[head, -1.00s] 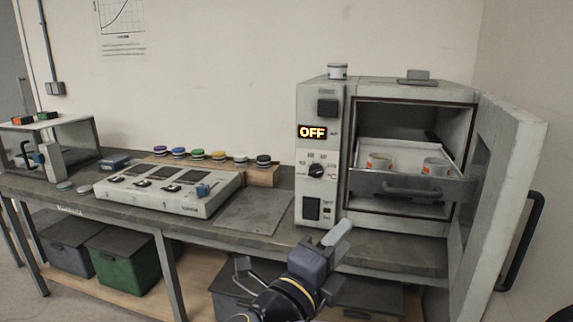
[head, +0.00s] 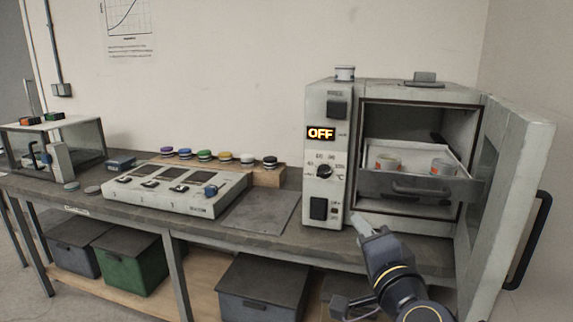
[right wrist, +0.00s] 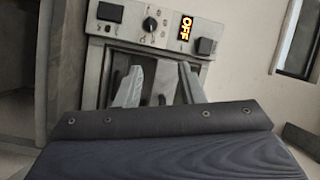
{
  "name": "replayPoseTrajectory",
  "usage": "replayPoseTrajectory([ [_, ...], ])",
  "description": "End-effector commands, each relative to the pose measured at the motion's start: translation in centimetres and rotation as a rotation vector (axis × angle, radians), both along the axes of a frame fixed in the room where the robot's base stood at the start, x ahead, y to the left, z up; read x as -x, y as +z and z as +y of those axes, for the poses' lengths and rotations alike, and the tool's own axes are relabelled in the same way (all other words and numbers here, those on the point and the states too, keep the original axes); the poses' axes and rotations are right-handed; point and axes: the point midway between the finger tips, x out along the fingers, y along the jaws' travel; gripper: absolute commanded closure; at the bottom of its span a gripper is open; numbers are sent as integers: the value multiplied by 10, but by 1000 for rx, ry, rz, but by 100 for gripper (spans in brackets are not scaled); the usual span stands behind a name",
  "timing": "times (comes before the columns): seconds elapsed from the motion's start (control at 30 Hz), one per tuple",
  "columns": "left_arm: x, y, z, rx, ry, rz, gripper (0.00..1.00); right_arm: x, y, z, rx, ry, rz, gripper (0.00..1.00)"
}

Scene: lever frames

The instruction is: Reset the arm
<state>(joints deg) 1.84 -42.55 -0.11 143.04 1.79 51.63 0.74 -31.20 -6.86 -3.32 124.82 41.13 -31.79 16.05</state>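My right gripper (head: 364,224) is raised in front of the oven's lower front, to the right of its control panel, with nothing in it. In the right wrist view its two pale fingers (right wrist: 160,85) stand apart with nothing between them. The oven (head: 328,150) stands on the bench with its display (head: 321,133) reading OFF. Its door (head: 505,170) is swung wide open to the right. My left gripper is not in view.
A grey console (head: 175,190) and a row of coloured-lid jars (head: 222,158) on a wooden block stand left on the bench (head: 285,238). A glass-sided case (head: 85,140) is at the far left. Lidded bins (head: 262,290) sit on the lower shelf.

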Motion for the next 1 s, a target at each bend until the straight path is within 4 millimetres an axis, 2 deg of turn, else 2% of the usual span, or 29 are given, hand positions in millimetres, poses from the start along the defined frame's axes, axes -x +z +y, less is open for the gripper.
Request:
replayPoseTrajectory([
  [0.03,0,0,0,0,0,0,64,14,-11,-10,72,66,33,65],
  [0.2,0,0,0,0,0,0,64,77,-70,-23,365,313,201,65],
  [0.4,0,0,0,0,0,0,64,149,-138,-43,609,494,425,65],
  [0.7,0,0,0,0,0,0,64,235,-203,-71,792,644,718,65],
  [0.73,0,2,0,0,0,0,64,242,-205,-74,803,654,745,65],
  [0.77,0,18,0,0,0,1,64,239,-187,-72,800,656,735,65],
  [0.8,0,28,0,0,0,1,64,238,-177,-72,800,656,732,65],
  [1.0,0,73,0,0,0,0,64,238,-132,-71,798,655,730,65],
])
